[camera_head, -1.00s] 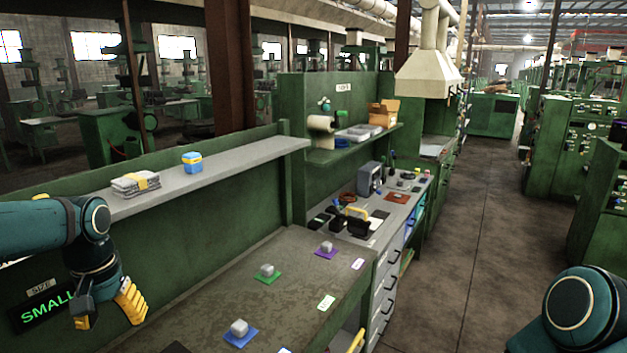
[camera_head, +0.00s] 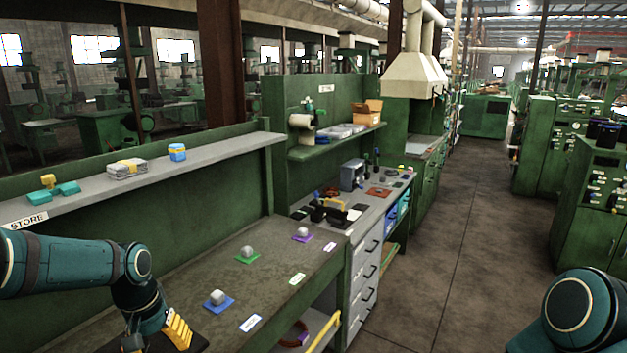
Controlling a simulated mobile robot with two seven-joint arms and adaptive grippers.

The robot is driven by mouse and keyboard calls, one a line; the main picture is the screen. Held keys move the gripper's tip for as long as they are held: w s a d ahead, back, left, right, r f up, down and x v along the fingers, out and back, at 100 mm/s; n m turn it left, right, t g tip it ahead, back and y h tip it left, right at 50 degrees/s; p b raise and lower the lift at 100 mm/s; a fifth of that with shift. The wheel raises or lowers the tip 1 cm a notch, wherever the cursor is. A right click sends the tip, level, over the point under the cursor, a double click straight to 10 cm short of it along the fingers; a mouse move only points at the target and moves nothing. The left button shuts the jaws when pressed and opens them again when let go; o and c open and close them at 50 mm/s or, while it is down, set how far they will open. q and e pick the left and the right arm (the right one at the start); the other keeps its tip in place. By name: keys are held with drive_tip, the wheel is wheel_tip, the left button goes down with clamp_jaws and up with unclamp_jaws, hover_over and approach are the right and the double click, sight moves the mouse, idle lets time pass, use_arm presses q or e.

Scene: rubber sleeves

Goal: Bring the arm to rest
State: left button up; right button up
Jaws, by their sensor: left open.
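My left arm comes in from the left, and my left gripper (camera_head: 158,338) hangs at the bottom left over the near end of the green workbench (camera_head: 165,290). Its yellow-padded fingers are apart, and no object shows between them. A dark flat panel lies behind and below the gripper. Part of my right arm shows at the bottom right; its gripper is out of view. Grey rubber pieces sit on a blue mat (camera_head: 218,305), a green mat (camera_head: 246,259) and a purple mat (camera_head: 302,238), all to the right of the left gripper and apart from it.
A grey shelf (camera_head: 215,152) above the bench holds teal pieces (camera_head: 62,190), a grey strapped bundle (camera_head: 128,169) and a blue-yellow box (camera_head: 177,152). White labels lie along the bench's right edge. A drawer unit (camera_head: 362,285) stands beyond. The aisle floor (camera_head: 450,240) is clear.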

use_arm(q)
drive_tip(key=d+f+h+b, duration=0.1)
drive_tip(key=d+f, duration=0.4)
drive_tip(key=f, duration=0.3)
drive_tip(key=d+f+h+b, duration=0.1)
drive_tip(key=d+f+b, duration=0.1)
drive_tip(key=d+f, duration=0.45)
drive_tip(key=s+d+f+b, duration=0.1)
drive_tip(key=s+d+f, duration=0.2)
drive_tip(key=f, duration=0.3)
drive_tip(key=s+d+f+t+b, duration=0.1)
drive_tip(key=s+d+f+b, duration=0.1)
drive_tip(key=s+d+f, duration=0.2)
drive_tip(key=s+d+f+b, duration=0.1)
drive_tip(key=s+d+f, duration=0.2)
drive_tip(key=f, duration=0.7)
drive_tip(key=shift+s+d+f+m+h, duration=0.25)
drive_tip(key=shift+s+d+m+h, duration=0.05)
drive_tip(key=shift+s+d+h, duration=0.15)
use_arm(e)
wheel_tip(320, 180, down, 9)
drive_tip(key=shift+a, duration=0.45)
use_arm(q)
drive_tip(key=shift+a, duration=0.15)
use_arm(e)
drive_tip(key=shift+a, duration=0.1)
